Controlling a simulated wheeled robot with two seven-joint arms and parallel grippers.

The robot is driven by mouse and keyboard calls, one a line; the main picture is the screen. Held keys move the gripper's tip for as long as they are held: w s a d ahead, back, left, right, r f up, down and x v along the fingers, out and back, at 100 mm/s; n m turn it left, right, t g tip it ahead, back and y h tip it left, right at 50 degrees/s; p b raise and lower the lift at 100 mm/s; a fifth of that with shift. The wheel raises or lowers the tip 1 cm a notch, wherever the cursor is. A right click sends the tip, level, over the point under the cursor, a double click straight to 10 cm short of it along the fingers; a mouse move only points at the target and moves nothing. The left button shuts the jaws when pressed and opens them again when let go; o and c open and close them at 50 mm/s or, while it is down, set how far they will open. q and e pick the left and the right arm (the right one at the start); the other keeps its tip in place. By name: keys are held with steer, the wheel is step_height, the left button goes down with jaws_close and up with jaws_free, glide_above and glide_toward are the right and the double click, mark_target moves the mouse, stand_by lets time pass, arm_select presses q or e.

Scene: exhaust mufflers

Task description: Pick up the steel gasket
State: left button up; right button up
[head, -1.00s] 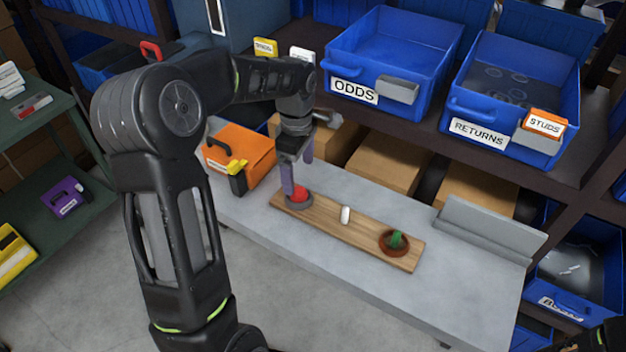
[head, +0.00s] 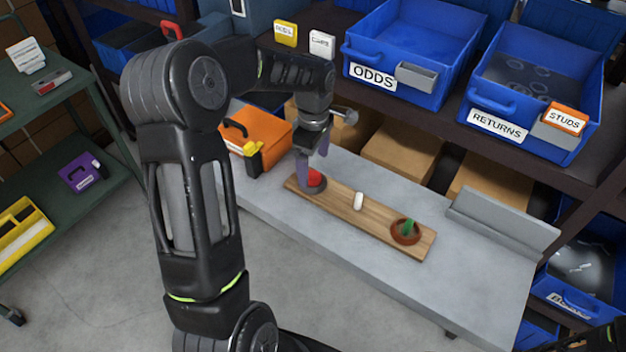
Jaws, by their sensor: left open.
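The steel gasket (head: 318,191) is a grey ring at the left end of a wooden board (head: 380,225), around the base of a red knob (head: 315,177). My left gripper (head: 314,172) is open and points down at the gasket, its purple fingers on either side of the red knob. One finger hides part of the ring's left side; I cannot tell whether the fingers touch it. A white peg (head: 358,201) stands mid-board. A brown ring (head: 405,233) lies around a green piece (head: 408,226) at the right end. My right gripper is not in view.
The board lies on a grey bench (head: 300,225). An orange case (head: 262,139) stands behind left of the board, and a grey angled rest (head: 500,221) is at right. Shelves with blue bins labelled ODDS (head: 373,76) and RETURNS (head: 497,124) overhang the bench's back.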

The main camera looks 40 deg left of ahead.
mark_target(313, 175)
arm_select(q)
step_height(313, 175, down, 4)
steer(key=shift+s+f+p, duration=0.15)
steer(key=shift+f+p, duration=0.05)
steer(key=shift+p, duration=0.5)
steer(key=shift+f, duration=0.25)
steer(key=c, duration=1.5)
step_height(313, 175, up, 10)
steer(key=shift+r+b, duration=0.1)
steer(key=shift+b, duration=0.8)
steer(key=shift+c, duration=0.2)
